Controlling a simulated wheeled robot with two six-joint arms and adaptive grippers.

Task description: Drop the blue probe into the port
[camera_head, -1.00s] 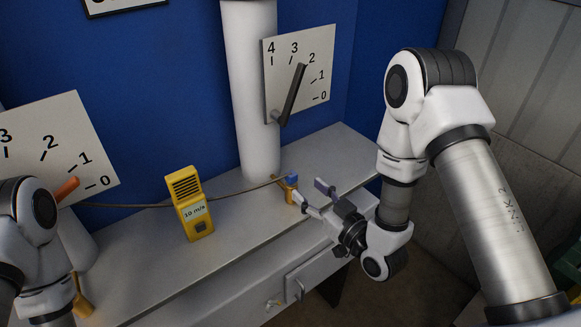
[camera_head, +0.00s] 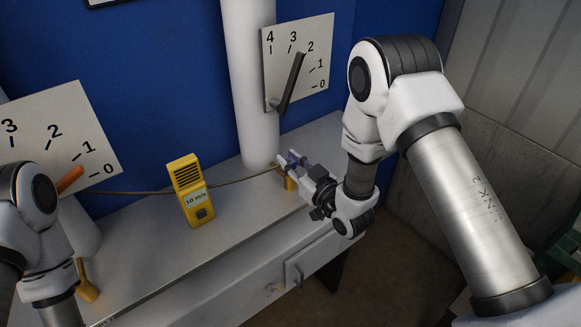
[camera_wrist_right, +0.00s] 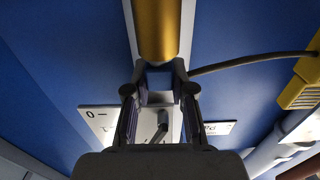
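The blue probe (camera_head: 292,158) sits at the top of a small brass holder (camera_head: 290,182) on the counter, beside the white column. My right gripper (camera_head: 292,160) is at the probe, with one finger on each side of it. In the right wrist view the blue probe (camera_wrist_right: 160,80) shows between the fingertips, with the brass holder (camera_wrist_right: 158,28) beyond it. I cannot tell whether the fingers press on it. Another brass fitting (camera_head: 86,285), perhaps the port, stands at the counter's left, partly behind my left arm. My left gripper is hidden or out of frame.
A brown cable (camera_head: 235,182) runs from the probe past the yellow meter (camera_head: 190,190), which reads 10 m/s. The white column (camera_head: 255,90) rises close behind the holder. A dial (camera_head: 318,60) hangs right of it, another (camera_head: 60,135) at left. The counter's middle (camera_head: 150,255) is clear.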

